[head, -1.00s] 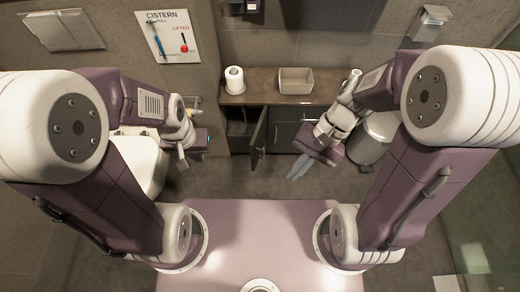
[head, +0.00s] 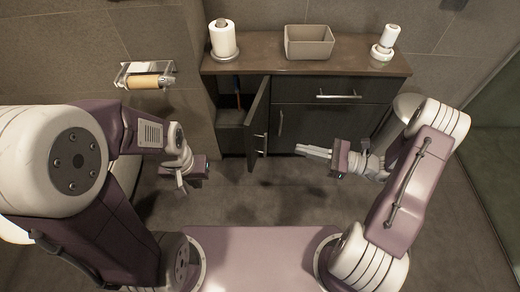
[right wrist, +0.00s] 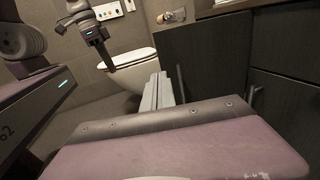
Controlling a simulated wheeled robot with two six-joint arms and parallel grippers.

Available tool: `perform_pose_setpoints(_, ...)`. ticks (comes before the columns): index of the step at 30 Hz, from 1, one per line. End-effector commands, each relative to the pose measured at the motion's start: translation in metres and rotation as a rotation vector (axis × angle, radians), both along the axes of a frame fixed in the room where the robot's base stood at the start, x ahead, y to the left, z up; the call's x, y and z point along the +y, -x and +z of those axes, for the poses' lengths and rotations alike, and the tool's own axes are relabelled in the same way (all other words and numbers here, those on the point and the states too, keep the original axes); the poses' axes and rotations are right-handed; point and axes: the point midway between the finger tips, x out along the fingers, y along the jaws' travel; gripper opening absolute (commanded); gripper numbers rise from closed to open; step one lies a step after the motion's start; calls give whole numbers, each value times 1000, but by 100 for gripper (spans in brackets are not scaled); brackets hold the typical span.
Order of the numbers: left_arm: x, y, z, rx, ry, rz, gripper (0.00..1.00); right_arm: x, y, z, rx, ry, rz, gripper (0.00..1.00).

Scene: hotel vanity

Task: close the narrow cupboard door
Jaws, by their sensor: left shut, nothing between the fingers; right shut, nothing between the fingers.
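The narrow cupboard door (head: 257,125) stands open below the left part of the vanity top, swung out towards me, with a bar handle on it. It also shows as a dark panel in the right wrist view (right wrist: 208,60). My right gripper (head: 302,150) is shut and empty, its fingers pointing left, just right of the door's free edge; I cannot tell whether they touch. Its fingers also show in the right wrist view (right wrist: 158,92). My left gripper (head: 181,184) is shut and empty, left of the door and apart from it.
The vanity (head: 300,67) carries a toilet roll on a stand (head: 222,40), a beige box (head: 309,42) and a white dispenser (head: 385,43). A drawer (head: 337,92) and wide cupboard door are shut. A bin (head: 405,106) stands right; a toilet (right wrist: 133,70) shows left.

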Motion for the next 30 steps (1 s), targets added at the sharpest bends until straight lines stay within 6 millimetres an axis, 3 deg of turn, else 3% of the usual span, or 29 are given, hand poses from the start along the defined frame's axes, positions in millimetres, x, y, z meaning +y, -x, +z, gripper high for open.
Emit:
perform_pose_setpoints(7,0,0,-7,-1,0,0,0,16,-4,0,0,1,6,0)
perform_pose_setpoints(22,0,0,-54,0,0,0,0,115,-33,-2,-3,3,8,0)
perform_pose_setpoints(30,0,0,-62,0,0,0,0,135,-40,2,0,2,4,0)
